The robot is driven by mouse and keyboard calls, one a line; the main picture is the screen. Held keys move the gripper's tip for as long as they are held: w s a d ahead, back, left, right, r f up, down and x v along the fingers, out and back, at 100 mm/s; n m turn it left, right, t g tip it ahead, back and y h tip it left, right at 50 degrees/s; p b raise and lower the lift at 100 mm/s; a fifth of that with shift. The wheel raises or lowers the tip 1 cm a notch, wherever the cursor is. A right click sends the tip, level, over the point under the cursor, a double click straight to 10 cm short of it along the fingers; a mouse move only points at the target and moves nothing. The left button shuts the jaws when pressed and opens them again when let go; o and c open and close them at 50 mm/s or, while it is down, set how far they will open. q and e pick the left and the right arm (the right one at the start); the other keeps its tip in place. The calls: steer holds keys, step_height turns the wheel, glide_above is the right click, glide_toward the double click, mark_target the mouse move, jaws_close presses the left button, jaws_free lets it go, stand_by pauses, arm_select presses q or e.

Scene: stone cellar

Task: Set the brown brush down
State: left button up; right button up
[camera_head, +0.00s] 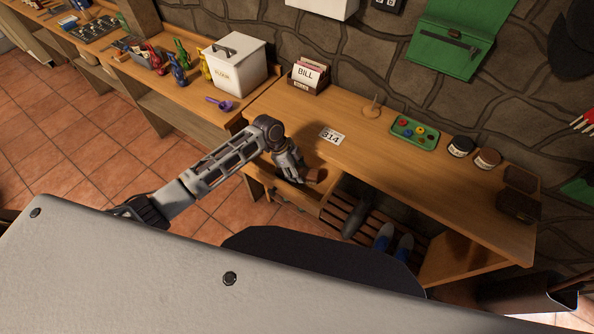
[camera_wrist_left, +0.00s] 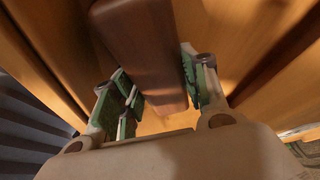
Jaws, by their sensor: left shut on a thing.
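The brown brush (camera_head: 317,175) is in my left gripper (camera_head: 302,175), at the front edge of the wooden bench. In the left wrist view, the brush (camera_wrist_left: 147,45) is a smooth brown block between the green-padded fingers of my left gripper (camera_wrist_left: 158,88). The fingers are shut on it, one on each side. The gripper is over or inside an open drawer (camera_head: 297,196) under the bench top. I cannot tell whether the brush touches the drawer floor. My right gripper is not in view.
The bench top (camera_head: 375,160) has free room around a number card (camera_head: 331,137). A card box (camera_head: 308,78), a green tray (camera_head: 414,132), two jars (camera_head: 461,146) and dark brown boxes (camera_head: 517,206) stand on it. Shoes (camera_head: 384,237) lie on a slatted shelf below.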

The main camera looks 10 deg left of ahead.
arm_select(q)
steer(key=shift+f, duration=0.15)
steer(key=o, duration=1)
steer(key=shift+v, duration=6.1)
